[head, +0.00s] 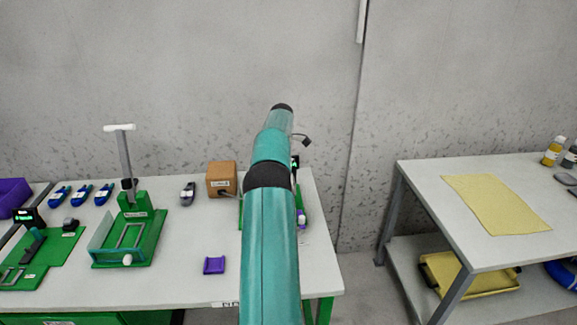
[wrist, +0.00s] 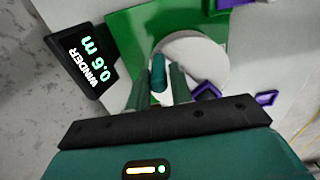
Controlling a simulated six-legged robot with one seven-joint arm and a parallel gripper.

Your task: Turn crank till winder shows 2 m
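The winder's black display (wrist: 88,62) reads "WINDER 0.6 m" in the wrist view. Beside it is a white round disc (wrist: 205,58) on a green base (wrist: 125,28). A teal crank handle (wrist: 157,72) stands between the two fingers of my gripper (wrist: 162,85), which sit close on both sides of it and look shut on it. In the head view my arm hides most of the winder; only the edge of its display (head: 295,161) and a strip of its green base (head: 303,205) show. The cable on the winder cannot be made out.
A brown box (head: 221,178) stands just left of the winder. Further left are a green stand with a white-topped lever (head: 122,150), several blue tools (head: 82,194) and another green device (head: 45,260). A purple holder (head: 214,265) lies in front. A second table (head: 425,190) stands right.

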